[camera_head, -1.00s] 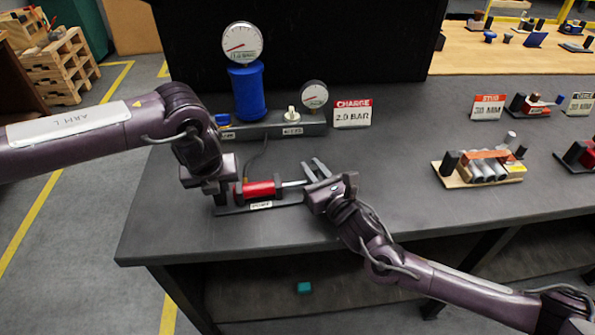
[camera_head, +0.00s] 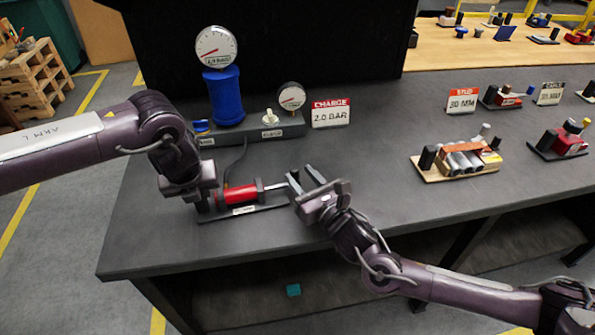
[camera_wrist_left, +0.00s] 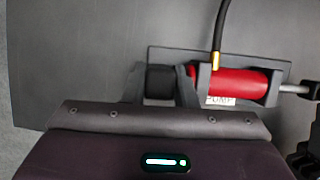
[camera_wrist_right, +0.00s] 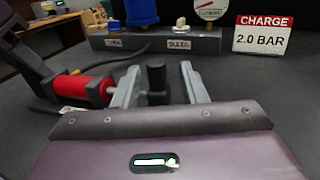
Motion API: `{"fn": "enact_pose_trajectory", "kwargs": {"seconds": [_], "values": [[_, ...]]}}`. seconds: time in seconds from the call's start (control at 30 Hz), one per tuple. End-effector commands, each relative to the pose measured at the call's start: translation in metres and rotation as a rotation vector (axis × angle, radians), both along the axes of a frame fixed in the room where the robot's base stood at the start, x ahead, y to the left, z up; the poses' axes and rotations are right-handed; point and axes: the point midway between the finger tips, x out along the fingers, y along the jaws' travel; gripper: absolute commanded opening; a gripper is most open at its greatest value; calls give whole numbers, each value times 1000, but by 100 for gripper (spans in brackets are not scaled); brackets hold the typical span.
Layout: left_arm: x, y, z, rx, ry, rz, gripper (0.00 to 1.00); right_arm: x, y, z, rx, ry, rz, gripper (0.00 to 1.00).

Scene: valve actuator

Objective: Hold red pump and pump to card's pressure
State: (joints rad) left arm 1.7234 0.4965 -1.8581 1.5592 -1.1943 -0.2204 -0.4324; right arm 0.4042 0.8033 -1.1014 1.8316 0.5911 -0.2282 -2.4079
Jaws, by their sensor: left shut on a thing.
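The red pump (camera_head: 237,195) lies on a dark base on the bench, its rod pointing right. My left gripper (camera_head: 205,203) is shut on the black block (camera_wrist_left: 160,82) at the pump's left end. My right gripper (camera_head: 304,176) is at the rod's end. In the right wrist view its fingers stand apart, with the upright black handle (camera_wrist_right: 157,82) between them and gaps on both sides. The card (camera_head: 331,113) reads "CHARGE 2.0 BAR". A small gauge (camera_head: 291,97) and a larger gauge (camera_head: 216,46) stand behind; their readings are too small to tell.
A blue cylinder (camera_head: 224,95) stands on a grey manifold (camera_head: 245,132) with a white knob (camera_head: 269,117). A hose (camera_wrist_left: 217,30) runs to the pump. Other fixtures (camera_head: 462,160) and cards sit on the right. The bench between is clear.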

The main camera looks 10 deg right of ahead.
Motion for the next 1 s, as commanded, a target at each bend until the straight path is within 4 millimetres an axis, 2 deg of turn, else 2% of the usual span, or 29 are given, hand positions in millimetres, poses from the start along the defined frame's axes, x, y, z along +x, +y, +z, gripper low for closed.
{"fn": "enact_pose_trajectory", "kwargs": {"seconds": [0.03,0.2,0.4,0.57,0.83,1.0], "values": [[-1,3,-3,5,3,5,0,-12,-5,-3,-2,5,1,39],[-1,3,-2,5,3,5,0,-47,-18,-2,-2,5,0,39],[0,3,-2,5,3,5,0,-76,-29,-2,-1,3,-1,39],[0,3,-2,5,3,5,0,-85,-32,-1,0,1,-2,39],[0,3,-2,5,2,4,0,-86,-33,0,0,0,-2,37],[0,2,-2,5,2,4,0,-85,-33,0,47,16,0,15]]}}
